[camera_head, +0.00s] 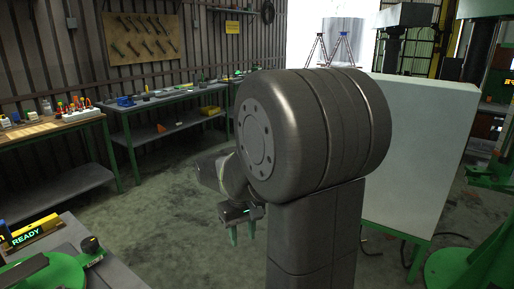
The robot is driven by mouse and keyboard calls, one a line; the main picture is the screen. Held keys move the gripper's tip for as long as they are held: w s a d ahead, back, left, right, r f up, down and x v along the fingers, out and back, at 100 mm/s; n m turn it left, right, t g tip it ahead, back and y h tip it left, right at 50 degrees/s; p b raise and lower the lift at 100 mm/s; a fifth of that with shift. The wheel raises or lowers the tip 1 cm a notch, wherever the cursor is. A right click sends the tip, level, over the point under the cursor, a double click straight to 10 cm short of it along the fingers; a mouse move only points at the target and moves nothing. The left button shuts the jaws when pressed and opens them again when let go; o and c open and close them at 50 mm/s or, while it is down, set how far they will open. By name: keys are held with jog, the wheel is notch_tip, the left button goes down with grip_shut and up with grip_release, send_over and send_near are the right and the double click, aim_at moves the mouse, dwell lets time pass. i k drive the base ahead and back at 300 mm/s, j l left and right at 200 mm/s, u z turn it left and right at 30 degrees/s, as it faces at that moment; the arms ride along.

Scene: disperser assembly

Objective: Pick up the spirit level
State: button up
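I cannot single out the spirit level with certainty. A yellow bar-like thing (36,228) lies on the grey table at the lower left, beside a dark panel with green "READY" letters; it is partly cut off by the picture's left edge. My gripper (243,232) hangs pointing down over the floor in the middle, with its two green fingers apart and nothing between them. It is to the right of the grey table and away from it. My large dark arm link hides part of the room behind it.
A wooden-topped bench (50,125) with small tools stands at the left. A longer workbench (165,100) with tools runs along the back wall. A large pale panel (420,150) stands at the right, by green machinery (470,270). The floor between is clear.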

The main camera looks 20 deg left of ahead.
aim_at(25, 233)
jog(key=i+j+u, duration=0.1)
jog(key=i+u, duration=0.3)
jog(key=i, duration=0.25)
jog(key=i+u, duration=0.4)
jog(key=i, duration=0.2)
jog(key=i+l+u, duration=0.3)
jog(key=i+u, duration=0.15)
jog(key=i, duration=0.15)
jog(key=i+j+u, duration=0.2)
jog(key=i+u, duration=0.25)
jog(key=i+j+u, duration=0.1)
jog(key=i+u, duration=0.2)
jog(key=u, duration=0.15)
jog(key=i+u, duration=0.5)
jog(key=i+l+u, duration=0.25)
jog(key=u, duration=0.2)
jog(key=i+j+u, duration=0.25)
jog(key=u, duration=0.15)
jog(key=i+j+u, duration=0.1)
jog(key=i+u, duration=0.25)
jog(key=i, duration=0.15)
